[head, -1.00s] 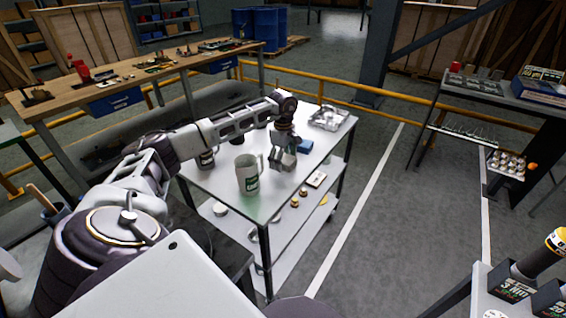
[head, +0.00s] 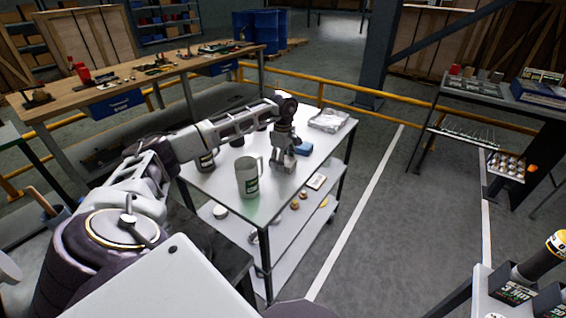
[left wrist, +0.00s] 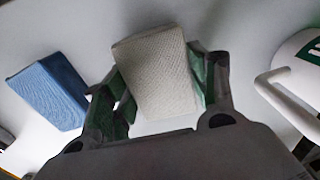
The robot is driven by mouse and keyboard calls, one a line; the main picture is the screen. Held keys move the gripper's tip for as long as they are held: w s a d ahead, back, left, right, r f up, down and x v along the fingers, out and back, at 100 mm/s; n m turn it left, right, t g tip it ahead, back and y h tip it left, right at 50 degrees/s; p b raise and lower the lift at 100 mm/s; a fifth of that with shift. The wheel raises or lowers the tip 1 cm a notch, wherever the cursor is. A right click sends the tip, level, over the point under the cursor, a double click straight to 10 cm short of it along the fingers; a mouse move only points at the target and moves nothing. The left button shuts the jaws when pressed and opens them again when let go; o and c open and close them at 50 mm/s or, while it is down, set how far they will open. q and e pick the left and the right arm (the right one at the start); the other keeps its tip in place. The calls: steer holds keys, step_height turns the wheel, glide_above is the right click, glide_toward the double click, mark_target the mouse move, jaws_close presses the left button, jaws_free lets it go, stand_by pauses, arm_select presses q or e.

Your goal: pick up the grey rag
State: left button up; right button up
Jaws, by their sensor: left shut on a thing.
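The grey rag (left wrist: 158,72) is a pale, woven, folded block in the left wrist view. It sits between the two fingers of my left gripper (head: 284,162), which is shut on it. The fingers and their green pads show on both sides of the rag in the left wrist view. In the head view the gripper points down over the white cart top (head: 222,182), behind the large mug. The rag is too small there to tell whether it touches the top. My right gripper is not in view.
A blue folded cloth (head: 303,147) lies close beside the gripper. A large grey-white mug (head: 247,178) stands in front of it, and a clear-wrapped tray (head: 328,120) lies at the far corner. Darker cups stand to the left under my arm. The lower shelf holds small items.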

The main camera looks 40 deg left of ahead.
arm_select(q)
step_height(320, 180, up, 10)
steer(key=shift+f, duration=0.15)
stand_by(0.4)
stand_by(0.3)
steer(key=o, duration=0.3)
steer(key=shift+c, duration=1)
steer(key=shift+m, duration=0.3)
